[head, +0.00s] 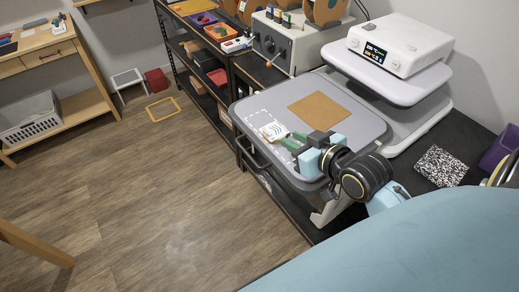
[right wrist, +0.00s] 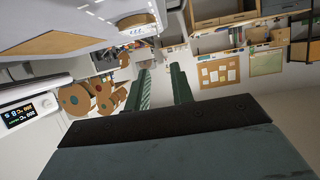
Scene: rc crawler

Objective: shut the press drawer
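The heat press (head: 400,50) stands on a black bench, with a display on its white head. Its grey drawer (head: 372,128) is pulled out towards the lower left, bearing a tan sheet (head: 318,107) and a small printed card (head: 274,131). A dark handle (head: 252,153) shows on its left edge. My right gripper (head: 288,138) appears over the drawer's near part, beside the card, hiding some of its surface. I cannot tell whether it touches. In the right wrist view its green fingers (right wrist: 162,75) are apart with nothing between them. My left gripper is not in view.
A speckled sheet (head: 441,166) and a purple bin (head: 499,148) are on the bench at right. A grey machine with spools (head: 290,42) stands behind the drawer. A shelf of trays (head: 205,60) is farther back. The wooden floor at left is mostly clear.

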